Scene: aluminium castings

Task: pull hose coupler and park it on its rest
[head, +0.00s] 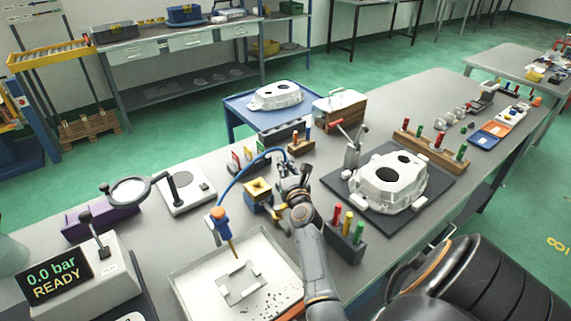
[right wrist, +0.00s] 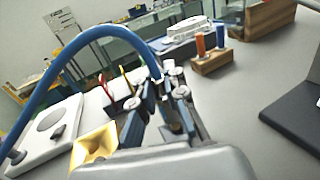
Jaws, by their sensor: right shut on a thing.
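My right gripper (head: 284,172) is over the middle of the bench, shut on the hose coupler at the end of the blue hose (head: 238,174). In the right wrist view the coupler (right wrist: 168,98) sits between the two fingers, mostly hidden by them. The hose (right wrist: 85,37) arches from it to the left. In the head view the hose runs down to a blue and orange tool (head: 220,220) above the pale tray. I cannot tell which part is the coupler's rest. My left gripper is out of view.
A white casting (head: 388,182) lies on a dark mat to the right. A rack of coloured pins (head: 345,240) stands beside my right arm. The display (head: 55,276) reads 0.0 bar READY. A pale tray (head: 190,285) is at the front. A small wooden holder (head: 300,147) stands behind the gripper.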

